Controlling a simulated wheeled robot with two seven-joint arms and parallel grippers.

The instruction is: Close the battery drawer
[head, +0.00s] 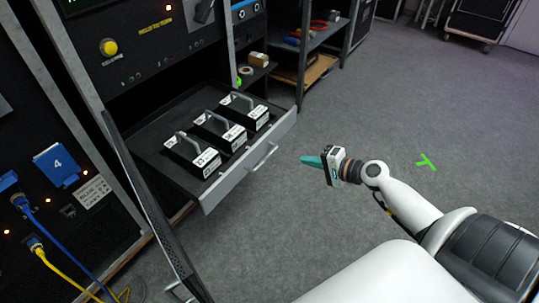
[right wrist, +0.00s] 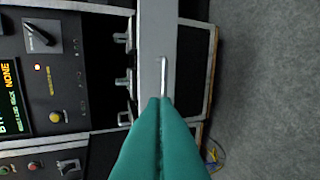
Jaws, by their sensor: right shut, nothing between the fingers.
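The battery drawer (head: 221,187) is pulled out of the black rack in the head view. It has a grey front with a bar handle (head: 264,157). Several black batteries with white labels and grey handles, such as the nearest one (head: 193,157), stand in it. My right gripper (head: 304,160) is shut and empty, to the right of the drawer front and apart from it. In the right wrist view its teal fingers (right wrist: 160,108) are together, their tips near the drawer handle (right wrist: 163,75) in the picture. Contact cannot be told there. My left gripper is not in view.
A black panel door (head: 155,215) stands open at the drawer's near side. Blue and yellow cables (head: 45,255) hang at the lower left. A shelf unit (head: 310,50) stands beyond the drawer. The grey floor (head: 400,110) to the right is clear, with a green tape mark (head: 426,162).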

